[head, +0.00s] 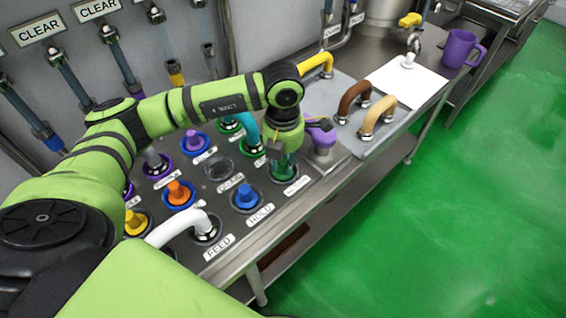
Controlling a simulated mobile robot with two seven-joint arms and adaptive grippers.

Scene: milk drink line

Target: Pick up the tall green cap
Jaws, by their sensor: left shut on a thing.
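The tall green cap (287,163) is at the right end of the front row of ports on the steel counter, just right of the blue cap. My left gripper (281,154) points down over it and is shut on it. The gripper hides the cap's upper part. The cap's lower end is at its port, and I cannot tell whether it is seated or slightly raised. My right gripper is not in view.
A blue cap (246,196), an orange cap (178,192) and a white bent pipe (178,228) stand close by on the panel. A purple piece (323,137) is just right of my gripper. Brown (353,99) and tan (379,114) hoops stand farther right. A purple mug (461,48) is at the far right.

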